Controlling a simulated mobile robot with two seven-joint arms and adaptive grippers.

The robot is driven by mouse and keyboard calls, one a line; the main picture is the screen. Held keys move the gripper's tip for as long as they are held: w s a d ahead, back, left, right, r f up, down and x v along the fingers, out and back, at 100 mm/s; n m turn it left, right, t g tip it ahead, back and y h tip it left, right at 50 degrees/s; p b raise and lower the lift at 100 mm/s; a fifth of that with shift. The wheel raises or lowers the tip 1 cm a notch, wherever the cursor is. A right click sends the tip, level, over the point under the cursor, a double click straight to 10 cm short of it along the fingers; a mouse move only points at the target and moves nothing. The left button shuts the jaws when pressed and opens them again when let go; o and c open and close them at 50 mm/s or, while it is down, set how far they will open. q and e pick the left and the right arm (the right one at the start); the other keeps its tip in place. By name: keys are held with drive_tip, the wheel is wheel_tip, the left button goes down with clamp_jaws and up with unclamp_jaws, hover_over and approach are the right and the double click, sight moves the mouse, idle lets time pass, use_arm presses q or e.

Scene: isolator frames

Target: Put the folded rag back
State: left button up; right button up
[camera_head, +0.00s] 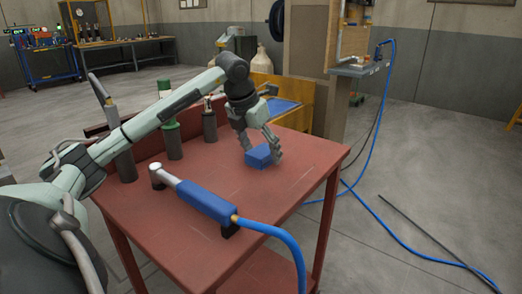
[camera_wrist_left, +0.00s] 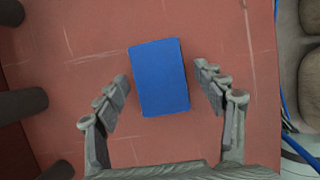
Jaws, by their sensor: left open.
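The folded rag is a small blue block (camera_head: 260,157) lying on the red table (camera_head: 285,190), towards its back right. My left gripper (camera_head: 262,150) is right above and around it, pointing down. In the left wrist view the rag (camera_wrist_left: 158,77) lies between the two spread fingers (camera_wrist_left: 165,95), with red tabletop showing on both sides of it. The gripper is open and not closed on the rag. Whether the fingertips touch the table cannot be told. My right gripper is not in view.
A blue-handled tool (camera_head: 205,202) with a blue hose lies on the table's front half. Several dark cylinders, one with a green top (camera_head: 171,135), stand along the back left. A blue hose (camera_head: 385,120) hangs at the right. Tabletop right of the rag is clear.

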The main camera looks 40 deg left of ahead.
use_arm(q)
drive_tip(key=shift+r, duration=0.25)
drive_tip(key=p+v, duration=0.1)
drive_tip(key=v, duration=1)
drive_tip(key=shift+s+r, duration=0.25)
drive_tip(key=shift+r, duration=0.05)
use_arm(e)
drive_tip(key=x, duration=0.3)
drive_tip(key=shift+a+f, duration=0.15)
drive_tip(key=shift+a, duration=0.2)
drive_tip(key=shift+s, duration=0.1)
